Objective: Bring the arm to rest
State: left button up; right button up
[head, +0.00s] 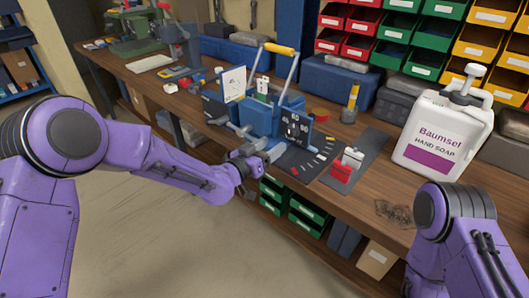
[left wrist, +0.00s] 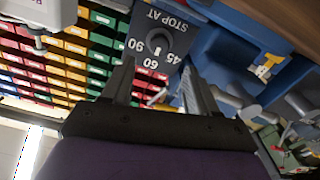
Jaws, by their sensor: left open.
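My left gripper (head: 258,157) is at the front edge of the workbench, in front of the blue bench machine (head: 262,118). In the left wrist view the two fingers of this gripper (left wrist: 158,88) are spread apart with nothing held between them. Beyond them is a dark dial plate (left wrist: 158,38) marked STOP AT with 90, 60 and 45, and a knob. The dial plate also shows in the head view (head: 297,127). Whether a finger touches the machine is unclear. My right arm shows at the lower right; its gripper is out of view.
The wooden workbench (head: 385,165) carries a white soap jug (head: 441,138), a red block (head: 341,173) on a grey mat, a yellow-topped tool (head: 352,98) and a green machine (head: 133,30). Coloured bins (head: 405,25) line the wall. Floor (head: 170,240) before the bench is clear.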

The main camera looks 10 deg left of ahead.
pick_arm(q)
jog(key=v, duration=0.3)
jog(key=shift+w, duration=0.1)
jog(key=s+a+f+n+g+y, duration=0.25)
jog(key=s+f, duration=0.25)
jog(key=f, duration=0.3)
jog(key=s+a+f+n+g+y, duration=0.1)
jog(key=s+a+f+n+y, duration=0.3)
jog(key=f, duration=0.5)
jog(key=s+a+f+n+g+y, duration=0.1)
jog(key=s+a+f, duration=0.3)
jog(key=s+f, duration=0.35)
jog(key=s+a+f+n+g+y, duration=0.1)
jog(key=s+a, duration=0.3)
jog(key=s, duration=0.4)
jog(key=s+a+f+n+g+y, duration=0.2)
jog(key=s+a+f+g+y, duration=0.1)
jog(key=s, duration=0.5)
jog(key=s+a+f+n+g+y, duration=0.1)
jog(key=s+a+f+g+y, duration=0.1)
jog(key=s+a, duration=0.4)
notch_tip(320, 180, down, 2)
jog(key=shift+s+f+g, duration=0.25)
jog(key=shift+s+g, duration=0.2)
jog(key=shift+s, duration=0.5)
